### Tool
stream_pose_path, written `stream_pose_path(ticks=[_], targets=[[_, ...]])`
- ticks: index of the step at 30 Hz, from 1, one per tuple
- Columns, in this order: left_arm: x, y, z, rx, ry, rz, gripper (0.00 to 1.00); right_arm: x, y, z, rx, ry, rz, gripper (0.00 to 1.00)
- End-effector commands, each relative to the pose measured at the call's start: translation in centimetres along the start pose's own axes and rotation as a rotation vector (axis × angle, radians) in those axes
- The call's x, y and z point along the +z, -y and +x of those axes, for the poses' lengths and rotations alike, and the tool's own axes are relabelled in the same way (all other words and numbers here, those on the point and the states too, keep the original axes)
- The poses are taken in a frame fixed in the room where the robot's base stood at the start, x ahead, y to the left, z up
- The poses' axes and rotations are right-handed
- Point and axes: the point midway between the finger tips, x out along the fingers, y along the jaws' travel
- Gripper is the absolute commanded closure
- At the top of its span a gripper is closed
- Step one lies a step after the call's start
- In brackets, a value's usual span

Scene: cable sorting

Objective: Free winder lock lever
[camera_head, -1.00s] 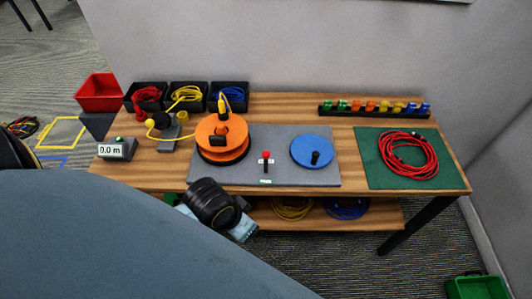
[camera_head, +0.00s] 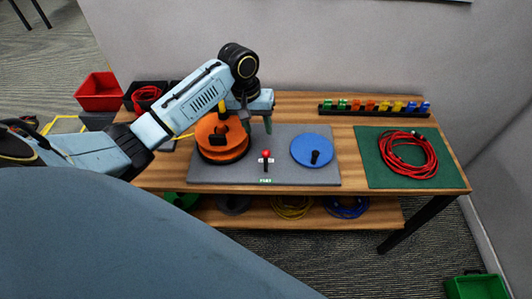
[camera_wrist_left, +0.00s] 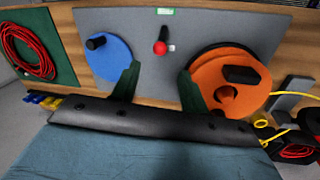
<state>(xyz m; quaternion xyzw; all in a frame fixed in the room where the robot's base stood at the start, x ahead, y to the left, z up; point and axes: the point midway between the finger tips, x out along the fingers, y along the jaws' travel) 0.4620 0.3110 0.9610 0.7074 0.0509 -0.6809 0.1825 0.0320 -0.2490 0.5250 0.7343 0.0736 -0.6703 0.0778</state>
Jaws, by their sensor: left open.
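The lever with a red knob (camera_head: 267,154) stands on the grey board (camera_head: 290,176), between the orange reel (camera_head: 222,150) and the blue disc (camera_head: 311,149). A small green label (camera_head: 265,180) is at the board's front edge. In the left wrist view the red knob (camera_wrist_left: 160,47) shows beyond the gap between my fingers. My left gripper (camera_head: 257,124) is open and empty, above the back of the board, with dark green fingers pointing down. It also shows in the left wrist view (camera_wrist_left: 158,88), apart from the lever. My right gripper is not in view.
A coiled red cable (camera_head: 408,153) lies on a green mat (camera_head: 375,181) at the right. A rack of coloured clips (camera_head: 375,109) stands at the back. My left arm hides parts of the cable bins. The orange reel is close to my gripper.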

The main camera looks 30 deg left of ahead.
Motion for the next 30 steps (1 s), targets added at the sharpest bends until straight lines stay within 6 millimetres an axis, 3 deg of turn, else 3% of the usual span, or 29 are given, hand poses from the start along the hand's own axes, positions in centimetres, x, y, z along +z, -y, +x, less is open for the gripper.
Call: stream_pose_path(ticks=[5, 21, 30], targets=[[-0.6, 0.2, 0.5, 0.003, 0.006, -0.026, 0.56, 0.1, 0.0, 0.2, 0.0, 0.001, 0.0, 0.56], [-0.5, 0.2, 10.9, 0.003, 0.005, -0.023, 0.56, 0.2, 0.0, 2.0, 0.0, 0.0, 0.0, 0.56], [-0.5, 0.2, 12.8, 0.002, 0.002, -0.022, 0.56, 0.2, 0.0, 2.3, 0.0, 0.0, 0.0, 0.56]])
